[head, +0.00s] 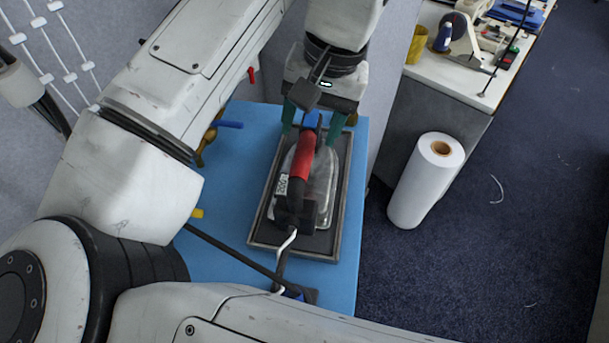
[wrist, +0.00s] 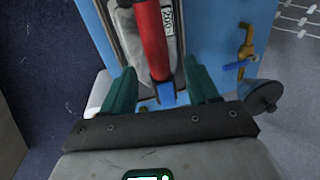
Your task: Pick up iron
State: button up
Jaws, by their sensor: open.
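The iron (head: 325,185) has a grey body, a red and black handle and a blue part at its far end. It rests on a dark framed tray (head: 342,215) on a blue table (head: 230,237). A white cord runs from its near end. My gripper (head: 312,125) is over the iron's far end, its green fingers apart on either side of the blue part. In the wrist view, the iron's red handle (wrist: 152,40) lies between and beyond the open fingers of my gripper (wrist: 161,88). I cannot tell whether the fingers touch the iron.
A large white roll (head: 425,185) stands on the dark carpet to the right. A cluttered white worktop (head: 455,75) with a yellow cup (head: 417,45) is at the upper right. Carpet at right is mostly free.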

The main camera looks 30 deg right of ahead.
aim_at(303, 153)
jog(key=shift+w+a+f+b, duration=0.15)
jog(key=shift+f+b, duration=0.95)
jog(key=shift+f, duration=0.15)
jog(key=shift+w+a+f+b, duration=0.1)
jog(key=shift+w+f+b, duration=0.05)
jog(key=shift+f+b, duration=1.05)
jog(key=shift+w+a+f+b, duration=0.15)
jog(key=shift+f+b, duration=0.9)
jog(key=shift+f, duration=0.25)
jog(key=shift+r, duration=0.1)
grip_shut()
